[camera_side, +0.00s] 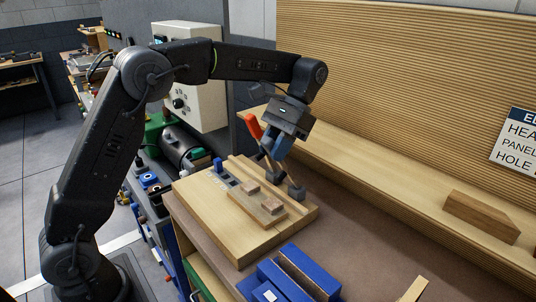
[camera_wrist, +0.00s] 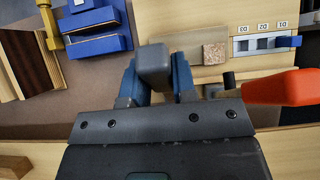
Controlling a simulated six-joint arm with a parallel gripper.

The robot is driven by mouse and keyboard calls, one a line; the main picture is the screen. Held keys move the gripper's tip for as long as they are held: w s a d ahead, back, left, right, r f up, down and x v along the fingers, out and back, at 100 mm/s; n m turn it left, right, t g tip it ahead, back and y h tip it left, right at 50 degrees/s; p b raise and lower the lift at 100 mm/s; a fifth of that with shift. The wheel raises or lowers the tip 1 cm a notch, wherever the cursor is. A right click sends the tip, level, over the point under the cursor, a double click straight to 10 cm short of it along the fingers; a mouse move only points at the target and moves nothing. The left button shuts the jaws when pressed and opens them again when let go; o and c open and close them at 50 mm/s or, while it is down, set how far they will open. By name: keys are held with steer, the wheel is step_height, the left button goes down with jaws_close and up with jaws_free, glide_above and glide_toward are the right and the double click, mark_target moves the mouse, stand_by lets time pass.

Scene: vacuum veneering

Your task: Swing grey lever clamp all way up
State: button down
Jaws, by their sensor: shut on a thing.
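My gripper (camera_side: 271,156) reaches down over the back edge of the wooden board, its blue-sided fingers closed. In the wrist view my gripper (camera_wrist: 156,84) has a grey block-shaped end, which looks like part of the grey lever clamp (camera_wrist: 154,62), between its two fingers.
An orange-red handle (camera_side: 253,127) stands close beside my gripper, also in the wrist view (camera_wrist: 284,88). The wooden board (camera_side: 208,205) carries small wood pieces (camera_side: 262,204) and a slotted strip with a blue piece (camera_side: 218,165). A blue fixture (camera_side: 290,277) stands in front.

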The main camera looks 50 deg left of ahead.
steer(key=shift+w+r, duration=0.1)
steer(key=shift+w, duration=0.15)
steer(key=c, duration=0.9)
jaws_free()
steer(key=shift+s, duration=0.1)
